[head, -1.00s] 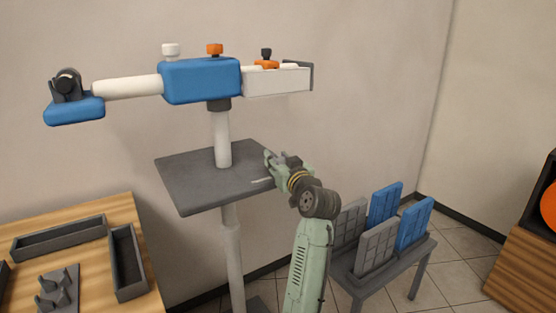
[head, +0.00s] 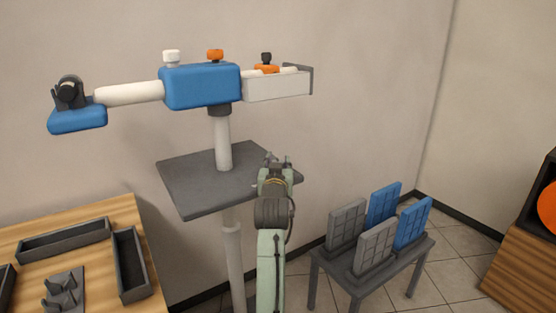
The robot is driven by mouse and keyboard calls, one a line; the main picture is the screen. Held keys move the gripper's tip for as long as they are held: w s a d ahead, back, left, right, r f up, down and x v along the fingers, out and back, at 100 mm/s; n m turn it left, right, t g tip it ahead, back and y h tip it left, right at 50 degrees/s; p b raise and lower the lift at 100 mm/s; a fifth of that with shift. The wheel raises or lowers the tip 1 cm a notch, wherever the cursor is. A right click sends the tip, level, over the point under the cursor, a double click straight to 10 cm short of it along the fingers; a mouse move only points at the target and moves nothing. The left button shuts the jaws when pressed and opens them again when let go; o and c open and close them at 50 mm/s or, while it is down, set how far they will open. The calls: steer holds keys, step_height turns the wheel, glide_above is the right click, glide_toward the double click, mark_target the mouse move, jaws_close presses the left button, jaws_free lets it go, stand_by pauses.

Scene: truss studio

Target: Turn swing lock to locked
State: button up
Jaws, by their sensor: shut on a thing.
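A blue housing (head: 201,87) sits on top of a pale post, with a white tube to its left and a white tray arm (head: 276,87) to its right. No label shows which knob is the swing lock. My gripper (head: 279,161) is below the tray arm, at the right edge of the grey platform (head: 200,184). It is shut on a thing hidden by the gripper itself.
A wooden table (head: 95,225) with grey trays (head: 130,266) is at left. A low grey stand (head: 375,262) holding blue and grey panels is at right. A wooden cabinet (head: 520,270) is at far right. The wall behind is bare.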

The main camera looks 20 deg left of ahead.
steer(key=shift+m+t+h+b, duration=0.45)
steer(key=shift+m+h, duration=0.75)
steer(key=shift+h, duration=0.9)
steer(key=o, duration=1.2)
steer(key=s, duration=1.2)
steer(key=shift+d, duration=0.35)
